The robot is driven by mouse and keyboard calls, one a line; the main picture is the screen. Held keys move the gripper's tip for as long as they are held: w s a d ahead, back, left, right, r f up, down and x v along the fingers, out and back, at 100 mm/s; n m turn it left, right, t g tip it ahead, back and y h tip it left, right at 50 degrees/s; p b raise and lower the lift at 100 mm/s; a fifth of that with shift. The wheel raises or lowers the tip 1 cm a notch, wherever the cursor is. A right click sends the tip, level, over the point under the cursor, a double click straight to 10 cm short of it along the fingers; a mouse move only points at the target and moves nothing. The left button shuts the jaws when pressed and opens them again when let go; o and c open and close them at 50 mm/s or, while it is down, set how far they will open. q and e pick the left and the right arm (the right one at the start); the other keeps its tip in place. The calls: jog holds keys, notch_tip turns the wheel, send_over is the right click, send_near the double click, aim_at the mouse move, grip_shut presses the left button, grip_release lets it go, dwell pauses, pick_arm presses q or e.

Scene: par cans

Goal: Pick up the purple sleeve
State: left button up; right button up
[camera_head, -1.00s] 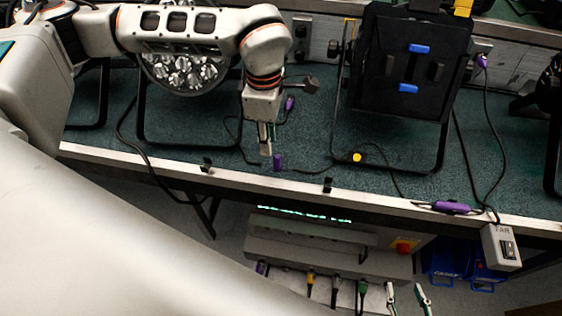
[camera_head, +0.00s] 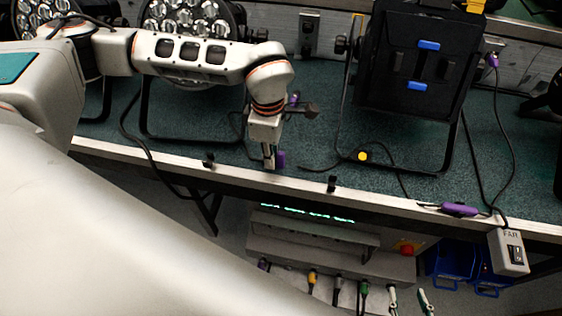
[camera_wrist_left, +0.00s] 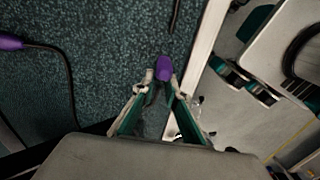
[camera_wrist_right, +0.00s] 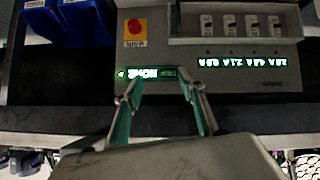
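The small purple sleeve (camera_head: 281,158) stands on the dark green bench top near its front edge. It also shows in the left wrist view (camera_wrist_left: 164,67), at the fingertips. My left gripper (camera_head: 270,163) is low over the bench, right beside the sleeve. In the left wrist view its fingers (camera_wrist_left: 164,82) are apart, one on each side of the sleeve's near end; I cannot tell whether they touch it. My right gripper (camera_head: 409,298) is open and empty, low in front of the bench; it also shows in the right wrist view (camera_wrist_right: 160,85).
A round par can (camera_head: 190,15) stands behind my left arm, and a black lamp (camera_head: 418,60) stands to the right. Cables and another purple cable piece (camera_head: 460,209) lie on the bench. Below are a grey control box (camera_head: 310,240) with a red button and blue crates (camera_head: 450,262).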

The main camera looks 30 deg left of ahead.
dwell(0.3)
pick_arm(q)
jog(key=shift+r, duration=0.55)
notch_tip(320, 180, up, 19)
jog(key=p, duration=0.2)
jog(key=shift+p, duration=0.35)
jog(key=shift+f, duration=0.1)
